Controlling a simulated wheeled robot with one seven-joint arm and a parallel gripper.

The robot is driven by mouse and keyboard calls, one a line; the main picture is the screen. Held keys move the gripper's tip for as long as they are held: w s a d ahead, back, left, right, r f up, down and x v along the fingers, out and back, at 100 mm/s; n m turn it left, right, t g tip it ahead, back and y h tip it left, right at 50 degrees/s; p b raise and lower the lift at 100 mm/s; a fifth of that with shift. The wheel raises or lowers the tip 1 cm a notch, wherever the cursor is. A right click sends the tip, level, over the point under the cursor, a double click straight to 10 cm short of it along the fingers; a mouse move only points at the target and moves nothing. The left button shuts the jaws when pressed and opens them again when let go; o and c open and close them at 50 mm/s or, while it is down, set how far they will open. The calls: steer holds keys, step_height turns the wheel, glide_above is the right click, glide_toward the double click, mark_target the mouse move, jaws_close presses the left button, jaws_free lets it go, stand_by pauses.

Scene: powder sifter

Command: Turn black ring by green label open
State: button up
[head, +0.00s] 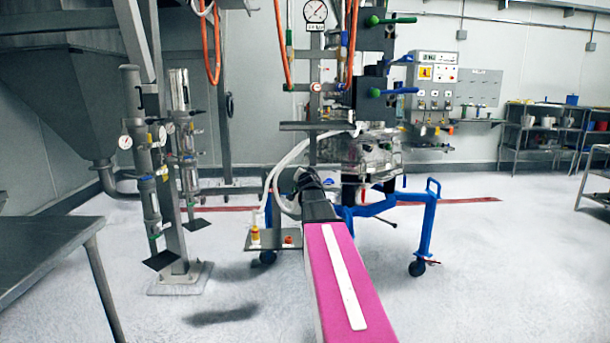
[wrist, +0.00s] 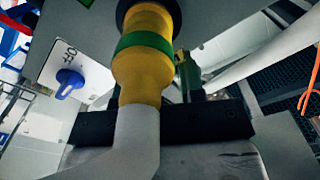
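In the wrist view a yellow fitting (wrist: 145,65) with a green band (wrist: 145,42) around it fills the upper middle. A black ring (wrist: 126,10) sits at its upper end, partly cut off by the picture edge. A white hose elbow (wrist: 138,140) joins its lower end. My gripper (head: 308,180) is at the far end of my pink arm, before the sifter machine. Its fingers cannot be made out, and I see no clear contact with the ring.
A blue knob (wrist: 68,82) on a white plate is left of the fitting. The blue wheeled frame (head: 424,225) stands around my arm's end. A metal table (head: 45,255) is at left, and twin pipe columns (head: 150,185) stand behind it.

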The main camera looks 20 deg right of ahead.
mark_target(294, 171)
steer(key=shift+w, duration=0.2)
jaws_close()
steer(key=shift+n, duration=0.3)
steer(key=n, duration=0.1)
steer(key=a+n, duration=0.1)
steer(key=n, duration=0.1)
steer(key=a+n, duration=0.1)
steer(key=n, duration=0.1)
steer(key=shift+w+r, duration=0.25)
steer(key=shift+r, duration=0.05)
steer(key=n, duration=0.1)
steer(key=a+n, duration=0.1)
steer(key=n, duration=0.1)
steer(key=shift+w+a+f+n, duration=0.1)
steer(key=shift+w+a+n, duration=0.1)
steer(key=shift+n, duration=0.1)
steer(key=shift+w+a+f+n, duration=0.1)
steer(key=shift+a+n, duration=0.1)
steer(key=shift+n, duration=0.5)
steer(key=shift+a+f+n, duration=0.1)
steer(key=shift+a+n, duration=0.05)
steer(key=shift+n, duration=0.55)
